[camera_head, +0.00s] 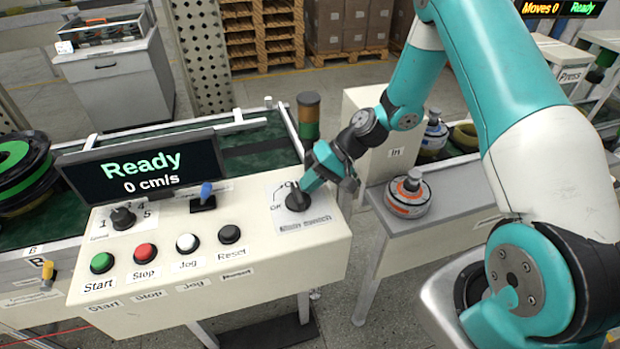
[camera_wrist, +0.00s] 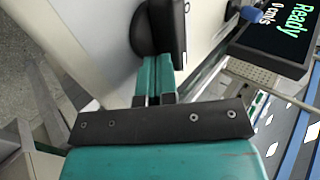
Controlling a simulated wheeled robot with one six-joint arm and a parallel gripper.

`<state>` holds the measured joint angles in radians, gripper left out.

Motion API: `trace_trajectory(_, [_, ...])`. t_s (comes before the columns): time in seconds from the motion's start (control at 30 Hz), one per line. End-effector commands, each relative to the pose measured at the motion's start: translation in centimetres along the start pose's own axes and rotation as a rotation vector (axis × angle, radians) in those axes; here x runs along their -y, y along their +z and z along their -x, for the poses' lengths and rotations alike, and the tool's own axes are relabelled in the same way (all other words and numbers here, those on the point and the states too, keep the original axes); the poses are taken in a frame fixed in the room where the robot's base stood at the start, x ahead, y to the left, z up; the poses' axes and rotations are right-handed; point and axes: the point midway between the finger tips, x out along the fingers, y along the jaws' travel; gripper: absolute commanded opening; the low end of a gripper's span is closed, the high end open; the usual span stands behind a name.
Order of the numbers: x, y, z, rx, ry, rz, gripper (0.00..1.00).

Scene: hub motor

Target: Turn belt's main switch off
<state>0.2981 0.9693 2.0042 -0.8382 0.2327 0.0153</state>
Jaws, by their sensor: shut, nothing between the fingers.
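The main switch is a black rotary knob (camera_head: 297,201) on a grey labelled plate at the right end of the cream control panel. "Off" is printed left of the knob; a label above it is partly covered. I cannot tell clearly which way the knob points. My gripper (camera_head: 305,186) is shut and empty, with its teal fingers at the knob's upper side. In the wrist view, the closed fingertips (camera_wrist: 155,60) are right at the edge of the dark knob (camera_wrist: 148,28). Whether they touch it is unclear.
The panel has a display (camera_head: 145,166) reading "Ready, 0 cm/s", a blue-tipped lever (camera_head: 205,192), a speed dial (camera_head: 123,218) and several push buttons. A signal post (camera_head: 309,118) stands behind the switch. A hub motor (camera_head: 408,197) sits on the grey table to the right.

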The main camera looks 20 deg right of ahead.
Motion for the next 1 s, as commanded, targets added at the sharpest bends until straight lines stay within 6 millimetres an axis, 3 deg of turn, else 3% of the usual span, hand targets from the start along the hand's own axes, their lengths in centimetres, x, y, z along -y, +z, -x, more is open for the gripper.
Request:
trace_trajectory(0.73, [0.4,-0.9,-0.3,-0.001,-0.001,0.0,0.0])
trace_trajectory(0.87, [0.4,-1.0,1.0,-0.004,0.0,0.001,0.0])
trace_trajectory(1.0, [0.2,-1.0,3.8,-0.008,0.001,0.0,0.0])
